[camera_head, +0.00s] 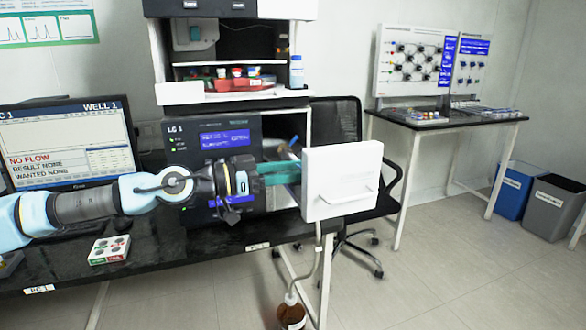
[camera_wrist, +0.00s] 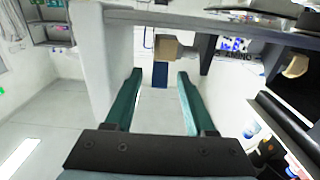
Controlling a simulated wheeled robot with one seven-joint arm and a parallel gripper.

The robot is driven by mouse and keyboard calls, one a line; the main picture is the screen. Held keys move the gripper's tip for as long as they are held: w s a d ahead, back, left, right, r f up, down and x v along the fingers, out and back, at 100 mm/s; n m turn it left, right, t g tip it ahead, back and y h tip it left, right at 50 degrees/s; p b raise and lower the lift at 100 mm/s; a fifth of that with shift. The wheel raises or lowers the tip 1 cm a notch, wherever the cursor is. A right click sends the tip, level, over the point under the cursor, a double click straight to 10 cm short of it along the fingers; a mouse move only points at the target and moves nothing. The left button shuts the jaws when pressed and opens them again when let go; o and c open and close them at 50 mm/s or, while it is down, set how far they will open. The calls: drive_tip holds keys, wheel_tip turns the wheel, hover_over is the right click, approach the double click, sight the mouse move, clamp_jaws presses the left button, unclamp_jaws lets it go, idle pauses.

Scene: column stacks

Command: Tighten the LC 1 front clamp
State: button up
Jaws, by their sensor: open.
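The LC 1 unit (camera_head: 215,140) stands on the black bench with its white door (camera_head: 342,182) swung open to the right. My gripper (camera_head: 288,172) is in front of the unit's open right side, its teal fingers pointing right toward the door. In the wrist view my gripper (camera_wrist: 160,74) is open, with nothing between the fingers. A small blue and brown part (camera_head: 288,145) shows above the fingers at the open compartment. I cannot make out the front clamp; my gripper and the door hide much of the compartment. A beige rounded part (camera_wrist: 296,66) shows at right in the wrist view.
A monitor (camera_head: 68,140) reading "NO FLOW" stands at left. A brown bottle (camera_head: 291,313) stands below the door. A black chair (camera_head: 340,130) is behind it. Open floor lies to the right.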

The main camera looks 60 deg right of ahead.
clamp_jaws()
idle(0.3)
